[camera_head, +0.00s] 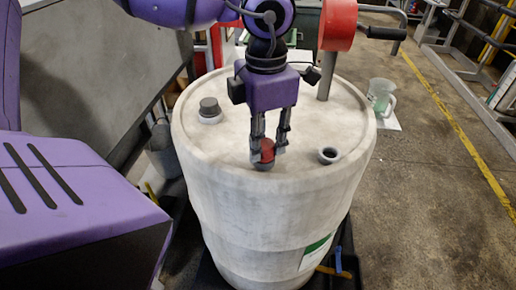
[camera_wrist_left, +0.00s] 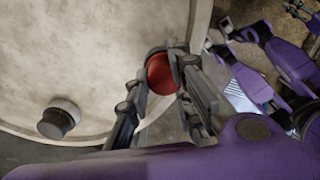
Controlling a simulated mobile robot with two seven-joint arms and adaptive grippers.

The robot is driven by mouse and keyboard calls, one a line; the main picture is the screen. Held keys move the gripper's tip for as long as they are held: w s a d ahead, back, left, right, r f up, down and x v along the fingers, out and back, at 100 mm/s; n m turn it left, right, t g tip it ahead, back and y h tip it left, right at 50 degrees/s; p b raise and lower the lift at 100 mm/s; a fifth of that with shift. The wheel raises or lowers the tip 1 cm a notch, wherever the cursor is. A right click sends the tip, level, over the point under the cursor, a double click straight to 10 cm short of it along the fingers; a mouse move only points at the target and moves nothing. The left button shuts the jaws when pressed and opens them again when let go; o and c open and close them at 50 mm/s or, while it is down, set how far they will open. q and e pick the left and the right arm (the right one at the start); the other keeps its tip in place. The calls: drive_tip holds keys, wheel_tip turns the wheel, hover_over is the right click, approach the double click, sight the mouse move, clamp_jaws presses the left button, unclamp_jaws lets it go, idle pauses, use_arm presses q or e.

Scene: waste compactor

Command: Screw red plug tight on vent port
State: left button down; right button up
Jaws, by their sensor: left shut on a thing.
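The red plug (camera_head: 267,150) is between the fingers of my left gripper (camera_head: 269,147), which is shut on it above the front part of the white drum's top (camera_head: 225,150). A grey rounded part shows just below the plug; I cannot tell whether it is a port collar or part of the plug. The wrist view shows the plug (camera_wrist_left: 162,75) with a dark rim along its upper edge. A dark open port (camera_head: 329,155) stands to the right on the drum top, apart from the plug. My right gripper seems to show, small, in the wrist view (camera_wrist_left: 219,36); its finger state is unclear.
A grey cap (camera_head: 209,107) sits at the drum's left. A red crank pump (camera_head: 338,26) on a metal pipe rises from the drum's back right. A clear jug (camera_head: 380,97) stands beyond the right side.

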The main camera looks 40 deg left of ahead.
sight(265, 142)
use_arm(q)
drive_tip(key=shift+d+r, duration=0.2)
drive_tip(key=shift+r, duration=0.85)
drive_tip(key=shift+r+p, duration=0.55)
drive_tip(key=shift+r, duration=0.55)
use_arm(e)
drive_tip(key=shift+w+r, duration=0.6)
drive_tip(key=shift+r, duration=0.35)
